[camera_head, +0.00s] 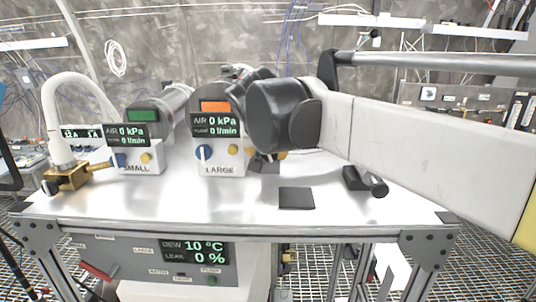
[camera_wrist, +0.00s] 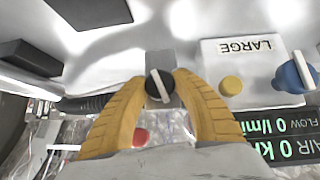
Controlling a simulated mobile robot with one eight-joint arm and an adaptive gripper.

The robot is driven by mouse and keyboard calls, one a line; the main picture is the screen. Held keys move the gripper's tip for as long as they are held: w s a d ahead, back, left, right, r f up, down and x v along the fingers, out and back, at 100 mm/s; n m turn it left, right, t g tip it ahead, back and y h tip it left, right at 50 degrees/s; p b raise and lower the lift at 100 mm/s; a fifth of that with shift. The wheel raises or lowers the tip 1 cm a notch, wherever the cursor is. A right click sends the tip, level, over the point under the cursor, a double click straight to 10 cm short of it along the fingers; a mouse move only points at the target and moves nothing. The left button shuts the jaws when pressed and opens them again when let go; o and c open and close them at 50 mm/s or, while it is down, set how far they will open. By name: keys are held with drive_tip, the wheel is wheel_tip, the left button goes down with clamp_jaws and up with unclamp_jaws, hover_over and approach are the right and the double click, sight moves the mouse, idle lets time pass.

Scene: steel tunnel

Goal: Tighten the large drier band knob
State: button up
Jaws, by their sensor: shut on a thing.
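The large drier unit (camera_head: 218,125) stands on the white table, with an orange panel on top and a display reading 0 kPa. Its front carries the LARGE label (camera_wrist: 245,47), a brass button and a blue valve knob (camera_wrist: 295,74). Beside this block, in the wrist view, is a round black knob (camera_wrist: 159,86) with a white bar, its bar slightly tilted. My gripper (camera_wrist: 163,82) has its yellow fingers closed on the knob, one on each side. In the head view my own arm hides the knob and most of the fingers.
The small drier unit (camera_head: 146,130) and a brass fitting with a white hose (camera_head: 68,178) stand at left. A flat black pad (camera_head: 296,198) and a black cylindrical part (camera_head: 365,182) lie in front and right. A lower panel (camera_head: 150,262) reads dew 10 °C, leak 0 %. The front tabletop is mostly clear.

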drive_tip(key=o, duration=1.2)
drive_tip(key=v, duration=1.2)
drive_tip(key=shift+a, duration=0.1)
